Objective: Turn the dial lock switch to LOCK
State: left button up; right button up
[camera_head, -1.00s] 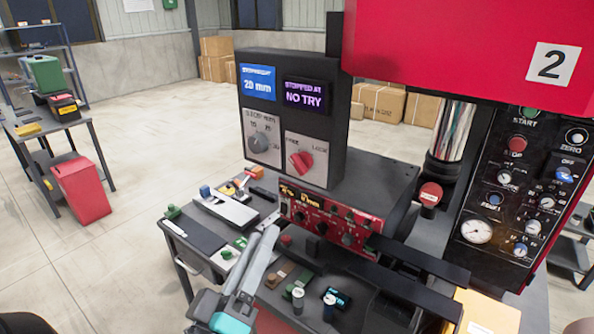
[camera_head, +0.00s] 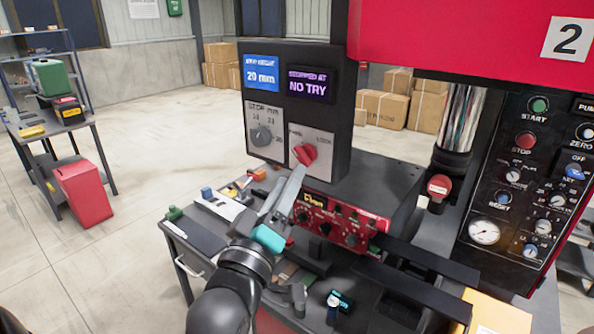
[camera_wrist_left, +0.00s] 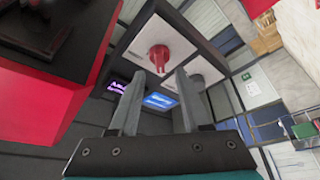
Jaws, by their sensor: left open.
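The red dial lock switch (camera_head: 305,154) sits on a light plate at the lower right of the black control box (camera_head: 340,130). Words beside it are too small to read surely. In the left wrist view the red dial (camera_wrist_left: 159,57) shows just beyond the fingertips, roughly centred between them. My left gripper (camera_head: 287,182) is open and empty, just below and in front of the dial; it also shows in the left wrist view (camera_wrist_left: 155,75). I cannot tell whether the fingers touch the dial. My right gripper is not in view.
A grey dial (camera_head: 261,135) sits left of the red one, below a blue display (camera_head: 261,79) and a purple display (camera_head: 310,85). A red panel with knobs (camera_head: 330,217) lies below the box. A cluttered bench and the red press (camera_head: 450,40) stand close by.

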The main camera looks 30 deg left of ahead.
aim_at(300, 159)
pick_arm(q)
jog(key=shift+p+x, duration=0.55)
jog(key=shift+x, duration=1.85)
grip_shut()
